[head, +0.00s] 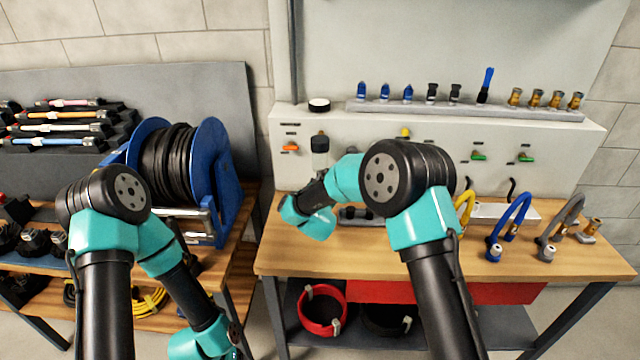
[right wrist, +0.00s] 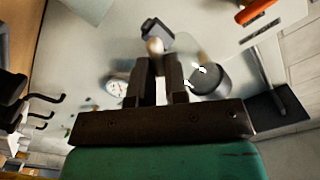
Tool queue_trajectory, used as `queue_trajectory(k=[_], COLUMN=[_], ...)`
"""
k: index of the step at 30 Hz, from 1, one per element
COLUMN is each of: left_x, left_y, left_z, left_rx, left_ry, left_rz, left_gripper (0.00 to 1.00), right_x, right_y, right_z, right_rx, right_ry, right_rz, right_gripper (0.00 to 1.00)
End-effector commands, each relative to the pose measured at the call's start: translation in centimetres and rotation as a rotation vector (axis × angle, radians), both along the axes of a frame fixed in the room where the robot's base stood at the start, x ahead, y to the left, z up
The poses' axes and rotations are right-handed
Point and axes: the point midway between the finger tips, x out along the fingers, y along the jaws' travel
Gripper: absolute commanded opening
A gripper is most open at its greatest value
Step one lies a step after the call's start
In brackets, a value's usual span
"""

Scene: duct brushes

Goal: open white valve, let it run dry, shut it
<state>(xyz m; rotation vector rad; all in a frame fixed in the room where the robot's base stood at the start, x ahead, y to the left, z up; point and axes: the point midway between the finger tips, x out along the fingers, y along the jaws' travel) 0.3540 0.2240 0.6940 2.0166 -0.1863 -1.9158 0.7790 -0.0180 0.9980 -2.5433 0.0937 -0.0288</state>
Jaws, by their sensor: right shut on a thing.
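In the right wrist view my right gripper (right wrist: 157,65) is shut on a small pale rounded knob, which I take to be the white valve (right wrist: 154,46). A dark grey block (right wrist: 157,29) is just beyond it. A clear bowl with a dark end (right wrist: 210,79) is close beside the right finger. In the head view the clear bowl with a black top (head: 320,150) hangs on the pale panel, just above my right wrist. The valve is hidden there. Whether liquid is running cannot be seen. My left arm reaches down at the left; its gripper is out of frame.
The panel (head: 560,150) carries an orange handle (head: 290,148), a yellow one (head: 405,132) and green ones (head: 478,156). A round gauge (right wrist: 117,87) is near the left finger. Curved hoses (head: 510,225) stand on the bench at the right. A blue hose reel (head: 215,150) is at the left.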

Motion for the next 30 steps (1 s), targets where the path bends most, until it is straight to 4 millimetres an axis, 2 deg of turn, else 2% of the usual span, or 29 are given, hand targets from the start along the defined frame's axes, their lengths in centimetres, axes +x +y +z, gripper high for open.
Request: queue_trajectory(k=[21,30], left_x=[0.0,0.0], left_y=[0.0,0.0], left_z=[0.0,0.0], left_rx=[0.0,0.0], left_ry=[0.0,0.0], left_rz=[0.0,0.0], left_gripper=[0.7,0.7], right_x=[-0.05,-0.05], right_y=[-0.43,-0.46], right_z=[-0.61,-0.83], right_rx=[0.674,0.89], right_ry=[-0.048,-0.064], right_rz=[0.0,0.0], right_gripper=[0.0,0.0])
